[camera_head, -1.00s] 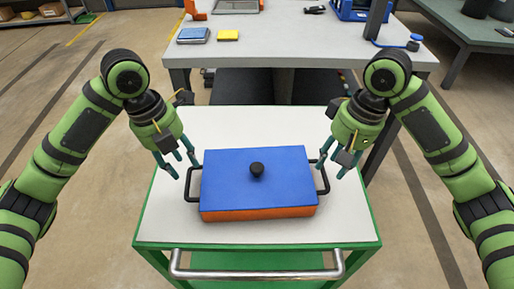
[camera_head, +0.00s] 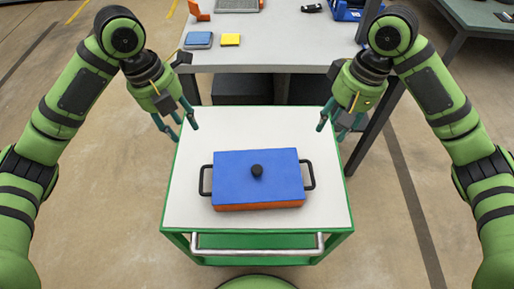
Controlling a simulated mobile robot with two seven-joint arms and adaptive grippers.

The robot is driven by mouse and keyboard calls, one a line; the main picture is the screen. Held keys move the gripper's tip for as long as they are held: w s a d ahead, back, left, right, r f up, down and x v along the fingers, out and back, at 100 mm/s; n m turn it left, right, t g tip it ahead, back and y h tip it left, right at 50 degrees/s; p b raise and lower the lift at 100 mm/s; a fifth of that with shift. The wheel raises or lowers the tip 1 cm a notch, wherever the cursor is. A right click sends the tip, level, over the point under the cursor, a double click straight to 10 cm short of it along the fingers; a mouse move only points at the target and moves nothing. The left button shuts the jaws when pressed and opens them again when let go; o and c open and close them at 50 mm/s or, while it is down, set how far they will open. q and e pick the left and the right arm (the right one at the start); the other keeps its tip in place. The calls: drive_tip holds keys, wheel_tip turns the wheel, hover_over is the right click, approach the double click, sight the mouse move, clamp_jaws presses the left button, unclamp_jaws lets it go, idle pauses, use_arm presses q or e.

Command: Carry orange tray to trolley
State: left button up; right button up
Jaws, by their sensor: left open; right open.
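The orange tray (camera_head: 262,206) sits on the white top of the green trolley (camera_head: 203,138). A blue lid (camera_head: 235,178) with a black knob covers it, so only its orange front side shows. It has a black handle on each side. My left gripper (camera_head: 183,132) is open and empty, above the trolley's back left edge, apart from the tray. My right gripper (camera_head: 330,124) is open and empty, above the trolley's back right edge, also apart from the tray.
A grey workbench (camera_head: 275,52) stands just behind the trolley. It holds a blue box (camera_head: 198,40), a yellow block (camera_head: 230,40) and a blue crate (camera_head: 350,10). The trolley's metal handle bar (camera_head: 258,250) faces me.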

wheel_tip(320, 180, up, 17)
drive_tip(key=d+p, duration=0.2)
drive_tip(key=p, duration=0.2)
drive_tip(key=shift+f, duration=0.2)
idle(0.5)
